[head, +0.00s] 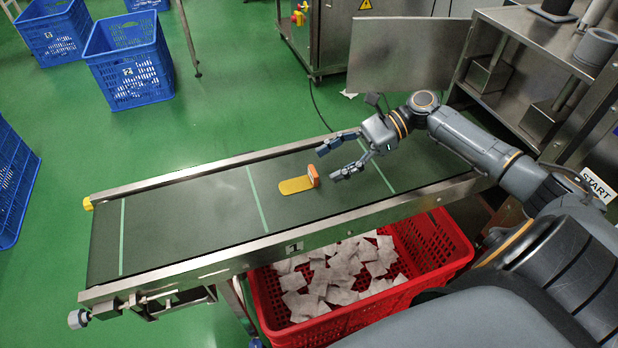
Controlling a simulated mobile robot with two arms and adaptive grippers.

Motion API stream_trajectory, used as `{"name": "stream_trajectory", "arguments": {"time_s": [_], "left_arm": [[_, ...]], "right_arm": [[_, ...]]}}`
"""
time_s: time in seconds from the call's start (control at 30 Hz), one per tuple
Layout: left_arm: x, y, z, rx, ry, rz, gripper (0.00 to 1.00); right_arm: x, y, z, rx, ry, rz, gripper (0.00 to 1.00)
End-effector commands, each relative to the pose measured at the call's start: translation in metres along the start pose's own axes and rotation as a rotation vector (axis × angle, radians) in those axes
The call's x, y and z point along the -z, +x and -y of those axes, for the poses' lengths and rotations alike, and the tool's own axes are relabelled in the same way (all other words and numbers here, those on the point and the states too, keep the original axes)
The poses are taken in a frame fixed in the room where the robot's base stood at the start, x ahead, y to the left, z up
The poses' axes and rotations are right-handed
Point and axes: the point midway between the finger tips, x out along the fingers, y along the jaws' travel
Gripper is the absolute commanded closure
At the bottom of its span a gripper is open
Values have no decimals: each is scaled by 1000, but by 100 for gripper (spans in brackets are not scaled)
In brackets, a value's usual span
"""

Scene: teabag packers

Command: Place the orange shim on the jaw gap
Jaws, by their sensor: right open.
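The orange shim (297,185) lies flat on the dark conveyor belt, a flat yellow-orange tongue with a raised orange block (313,176) at its right end. My right gripper (326,166) is open above the belt, just right of and beyond the block, with its fingers pointing left toward it. It looks empty and apart from the shim. I cannot make out a jaw gap for certain in this view. My left gripper is not in view.
The conveyor (180,222) has metal side rails and pale green cross lines. A red crate (437,250) with several teabags stands below its front edge. Blue crates (128,62) stand on the green floor at left. A steel shelf (540,40) is at right.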

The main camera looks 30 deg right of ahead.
Motion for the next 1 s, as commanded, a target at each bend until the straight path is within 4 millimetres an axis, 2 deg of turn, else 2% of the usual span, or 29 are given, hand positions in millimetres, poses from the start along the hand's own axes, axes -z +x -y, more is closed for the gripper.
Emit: {"name": "stream_trajectory", "arguments": {"time_s": [0.23,0.43,0.57,0.77,1.0], "left_arm": [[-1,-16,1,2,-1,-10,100],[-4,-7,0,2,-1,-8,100],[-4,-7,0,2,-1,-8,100],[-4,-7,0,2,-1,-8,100],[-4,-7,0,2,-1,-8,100]], "right_arm": [[0,21,-1,-2,-4,0,36],[-1,50,-2,-1,-2,0,36],[-2,56,-2,1,-1,0,36],[-2,56,-2,1,0,-1,36],[-2,56,-2,1,0,-1,85]]}}
